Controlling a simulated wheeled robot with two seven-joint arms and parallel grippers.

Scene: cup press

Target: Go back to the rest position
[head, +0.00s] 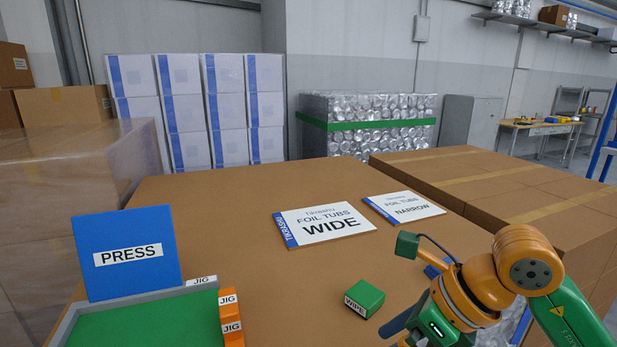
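My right gripper (408,301) is at the lower right, at the end of my orange and green arm. Its two blue fingers look spread apart with nothing between them. It is above the brown table top (230,225), to the right of a small green block marked WIPE (365,299), and not touching it as far as I can see. My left gripper and arm are not in view. A blue PRESS panel (130,270) stands upright at the left, behind a green surface with a grey rim (150,325).
Orange JIG blocks (230,317) line the green surface's right edge; another JIG label (201,281) is behind. The FOIL TUBS WIDE sign (322,223) and NARROW sign (403,207) lie farther back. Brown cartons (490,185) stand at the right.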

